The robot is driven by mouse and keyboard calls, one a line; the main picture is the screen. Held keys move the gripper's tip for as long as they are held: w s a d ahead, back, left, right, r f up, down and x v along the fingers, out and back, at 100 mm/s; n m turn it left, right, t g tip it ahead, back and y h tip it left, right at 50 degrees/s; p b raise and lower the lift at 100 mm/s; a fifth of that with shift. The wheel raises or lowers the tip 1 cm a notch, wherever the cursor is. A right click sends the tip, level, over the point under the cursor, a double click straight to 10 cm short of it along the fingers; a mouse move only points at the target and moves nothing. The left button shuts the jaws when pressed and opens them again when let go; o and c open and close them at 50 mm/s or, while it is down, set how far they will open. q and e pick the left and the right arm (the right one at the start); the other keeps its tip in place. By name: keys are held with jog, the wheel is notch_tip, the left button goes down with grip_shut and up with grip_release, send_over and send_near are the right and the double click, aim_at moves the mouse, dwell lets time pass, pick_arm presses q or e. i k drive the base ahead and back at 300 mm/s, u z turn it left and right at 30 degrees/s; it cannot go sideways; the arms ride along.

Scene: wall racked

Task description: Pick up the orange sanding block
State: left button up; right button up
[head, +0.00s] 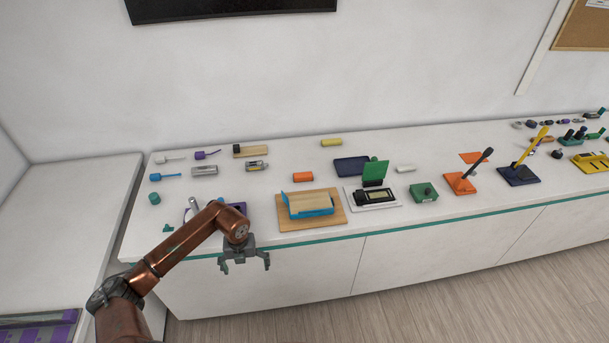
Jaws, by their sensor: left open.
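My left gripper (246,268) is open and empty, fingers pointing down, in front of the counter's front edge. It is nearer to me than the orange block and to its left in the picture. My right gripper does not show.
The blue holder (310,212) on a wooden board stands between the counter edge and the orange block. A yellow block (331,142) lies behind. Bare counter surrounds the orange block.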

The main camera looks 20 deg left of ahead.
aim_at(298, 177)
jog(key=i, duration=1.95)
